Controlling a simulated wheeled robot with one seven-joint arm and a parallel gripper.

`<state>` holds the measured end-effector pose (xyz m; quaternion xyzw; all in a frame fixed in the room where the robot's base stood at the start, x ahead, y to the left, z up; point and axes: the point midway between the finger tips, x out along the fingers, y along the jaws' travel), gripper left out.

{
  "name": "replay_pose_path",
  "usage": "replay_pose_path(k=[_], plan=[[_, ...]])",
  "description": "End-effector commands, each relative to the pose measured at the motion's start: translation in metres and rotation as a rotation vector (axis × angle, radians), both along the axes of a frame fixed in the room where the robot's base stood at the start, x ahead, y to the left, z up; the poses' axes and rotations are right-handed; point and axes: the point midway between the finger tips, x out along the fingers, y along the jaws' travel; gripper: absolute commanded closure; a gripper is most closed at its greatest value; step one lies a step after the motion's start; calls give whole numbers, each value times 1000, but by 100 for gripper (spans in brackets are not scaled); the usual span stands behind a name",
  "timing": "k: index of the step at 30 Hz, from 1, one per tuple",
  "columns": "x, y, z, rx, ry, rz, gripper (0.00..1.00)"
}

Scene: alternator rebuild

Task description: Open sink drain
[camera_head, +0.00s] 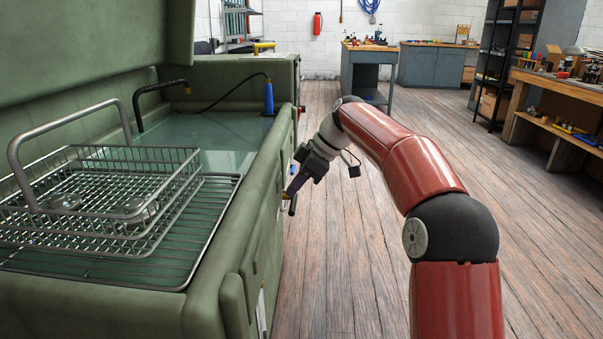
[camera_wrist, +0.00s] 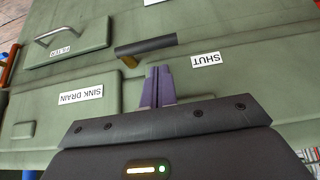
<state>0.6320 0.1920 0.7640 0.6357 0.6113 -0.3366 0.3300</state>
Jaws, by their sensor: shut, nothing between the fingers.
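The sink is a green tank (camera_head: 262,165) with liquid in it, at the left in the head view. On its side panel, the wrist view shows a black lever handle (camera_wrist: 150,45) with a brass stub at its left end. The lever's free end points towards an upside-down "SHUT" label (camera_wrist: 206,59). A "SINK DRAIN" label (camera_wrist: 81,95) is on the panel to the left. My gripper (camera_wrist: 157,70) has its purple fingers shut and empty, tips just below the lever in the picture. I cannot tell whether they touch it. In the head view, my gripper (camera_head: 288,194) is beside the tank's side.
A wire basket (camera_head: 170,165) sits on a rack over the tank's near end. A "FILTER" panel (camera_wrist: 75,48) with a metal handle is at the upper left in the wrist view. The wooden floor (camera_head: 350,270) right of the tank is clear.

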Motion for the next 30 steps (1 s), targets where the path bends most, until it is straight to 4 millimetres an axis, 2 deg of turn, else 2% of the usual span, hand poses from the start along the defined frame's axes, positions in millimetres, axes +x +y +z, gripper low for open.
replay_pose_path(k=[1,6,30], plan=[[0,-1,-7,0,1,-1,100],[0,-4,-18,0,-1,0,100],[0,-4,-24,-2,-60,0,100]])
